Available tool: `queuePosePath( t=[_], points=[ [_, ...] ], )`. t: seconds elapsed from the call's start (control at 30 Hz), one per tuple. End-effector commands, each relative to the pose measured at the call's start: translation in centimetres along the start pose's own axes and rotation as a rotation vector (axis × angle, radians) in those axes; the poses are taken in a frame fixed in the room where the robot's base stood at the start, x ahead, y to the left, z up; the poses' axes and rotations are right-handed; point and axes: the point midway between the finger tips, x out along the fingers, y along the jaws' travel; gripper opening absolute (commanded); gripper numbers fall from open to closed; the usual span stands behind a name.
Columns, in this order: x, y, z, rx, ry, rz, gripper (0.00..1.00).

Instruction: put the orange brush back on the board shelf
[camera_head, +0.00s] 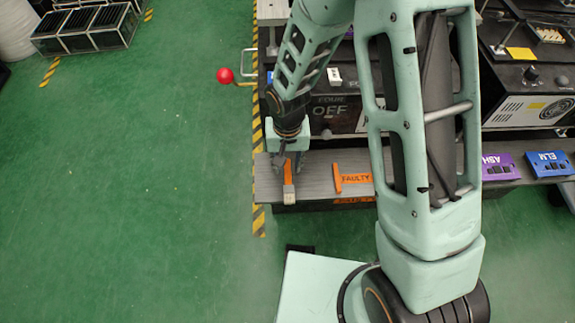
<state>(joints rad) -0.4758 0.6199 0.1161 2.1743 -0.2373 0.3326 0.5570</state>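The orange brush (288,178) has an orange handle and pale bristles toward the bottom of the picture. It shows over the left end of the grey shelf (318,192); I cannot tell whether it rests on the shelf or is held just above it. My gripper (288,164) points down at the upper end of the handle, with dark fingers close around or beside it. The fingers are small and partly hidden, so their grip on the handle is unclear.
An orange FAULTY label (356,179) lies on the shelf to the right of the brush. Purple ASH (499,167) and blue ELM (549,163) blocks are farther right. A red ball-ended lever (225,76) sticks out at the left.

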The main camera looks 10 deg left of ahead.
Motion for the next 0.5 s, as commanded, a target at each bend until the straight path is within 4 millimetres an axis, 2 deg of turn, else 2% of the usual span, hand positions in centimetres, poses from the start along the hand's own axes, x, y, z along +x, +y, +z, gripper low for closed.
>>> queuePosePath(
  t=[0.03, 0.1, 0.3, 0.5],
  points=[
    [-1.4, 0.0, -0.1, 0.001, 0.005, -0.002, 0.31],
    [-3.0, 0.0, -0.1, 0.002, 0.005, -0.001, 0.31],
    [-7.1, 0.0, -0.1, 0.001, 0.003, -0.001, 0.31],
    [-9.5, 0.0, 0.0, 0.001, 0.001, 0.0, 0.31]
  ],
)
